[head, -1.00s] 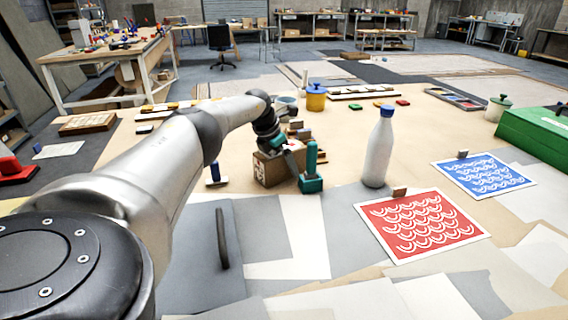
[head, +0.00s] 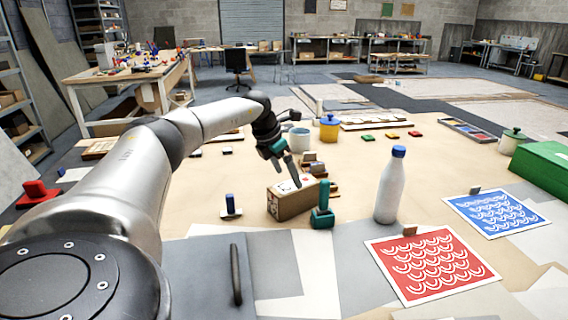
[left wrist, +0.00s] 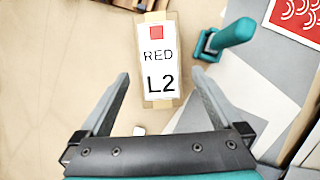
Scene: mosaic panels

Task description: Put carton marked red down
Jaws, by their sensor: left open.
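The carton (head: 290,203) is a brown box standing on the table, with a white label on top. In the left wrist view the carton (left wrist: 158,58) shows a red square and the words "RED" and "L2". My left gripper (head: 285,165) is above and behind the carton in the head view. In the left wrist view its fingers (left wrist: 160,90) are wide apart with nothing between them that they touch, and the carton lies beyond and between the fingertips. My right gripper is not seen.
A teal-handled tool (head: 322,208) stands close to the carton's right side. A white bottle with a blue cap (head: 391,187) is farther right. A red patterned panel (head: 430,264) and a blue one (head: 497,212) lie at the right. A small blue-handled stamp (head: 230,206) stands to the left.

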